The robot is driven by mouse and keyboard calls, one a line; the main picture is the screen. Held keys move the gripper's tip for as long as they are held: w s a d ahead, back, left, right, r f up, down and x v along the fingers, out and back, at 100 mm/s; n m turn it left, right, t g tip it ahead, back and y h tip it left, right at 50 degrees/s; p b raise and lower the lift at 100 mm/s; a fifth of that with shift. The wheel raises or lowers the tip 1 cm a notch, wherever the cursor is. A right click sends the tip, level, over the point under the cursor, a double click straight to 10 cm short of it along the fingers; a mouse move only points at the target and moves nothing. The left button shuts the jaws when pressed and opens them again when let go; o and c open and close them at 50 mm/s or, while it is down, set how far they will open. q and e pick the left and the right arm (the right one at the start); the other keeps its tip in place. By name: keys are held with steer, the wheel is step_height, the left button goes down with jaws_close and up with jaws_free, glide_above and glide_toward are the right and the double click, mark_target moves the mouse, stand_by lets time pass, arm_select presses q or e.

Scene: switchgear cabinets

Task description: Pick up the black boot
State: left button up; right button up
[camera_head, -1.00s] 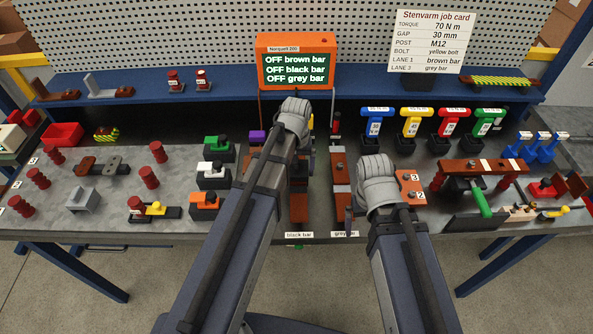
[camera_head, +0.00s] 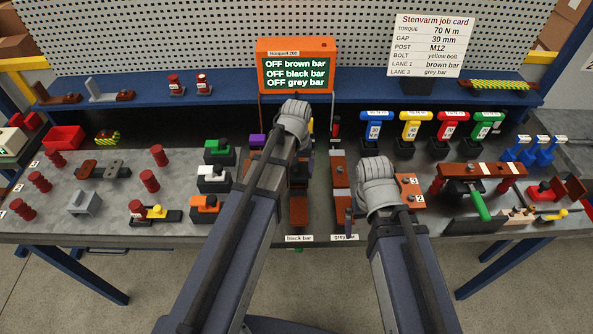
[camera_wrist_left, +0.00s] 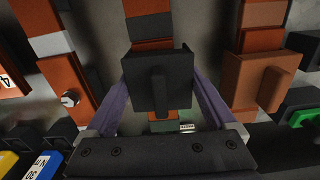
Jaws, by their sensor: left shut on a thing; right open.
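The black boot (camera_wrist_left: 157,78) is a dark box-shaped cover with a raised ridge in the left wrist view. My left gripper (camera_wrist_left: 157,100) has its two purple-grey fingers shut on its sides. The boot is over the middle lane of reddish-brown bar; I cannot tell whether it touches the bar. In the head view a dark shape, likely the boot, shows beside my left wrist (camera_head: 293,122), which hides most of the gripper. My right wrist (camera_head: 376,188) is over the bench right of the grey bar lane; its open fingers are mostly hidden.
Green, white and orange boots (camera_head: 207,203) stand left of my left arm. Red posts (camera_head: 150,181) are further left. Coloured torque tools (camera_head: 450,125) stand at the back right. An orange display (camera_head: 296,65) stands behind. A brown bar assembly (camera_head: 482,168) is at right.

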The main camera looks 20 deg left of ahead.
arm_select(q)
step_height(320, 180, up, 9)
steer(key=p, duration=0.8)
steer(key=shift+r+p, duration=0.15)
steer(key=shift+p, duration=0.2)
steer(key=shift+f, duration=0.2)
steer(key=shift+w+f+b, duration=0.3)
steer(key=shift+f+b, duration=0.6)
steer(key=shift+b, duration=0.05)
steer(key=shift+w+f+b, duration=0.35)
steer(key=shift+f+b, duration=0.5)
steer(key=shift+b, duration=0.05)
steer(key=shift+w+f+b, duration=0.3)
steer(key=shift+f+b, duration=0.6)
steer(key=shift+b, duration=0.05)
steer(key=shift+f+b, duration=2.1)
steer(key=shift+b, duration=0.05)
steer(key=o, duration=1)
steer(key=shift+o, duration=0.2)
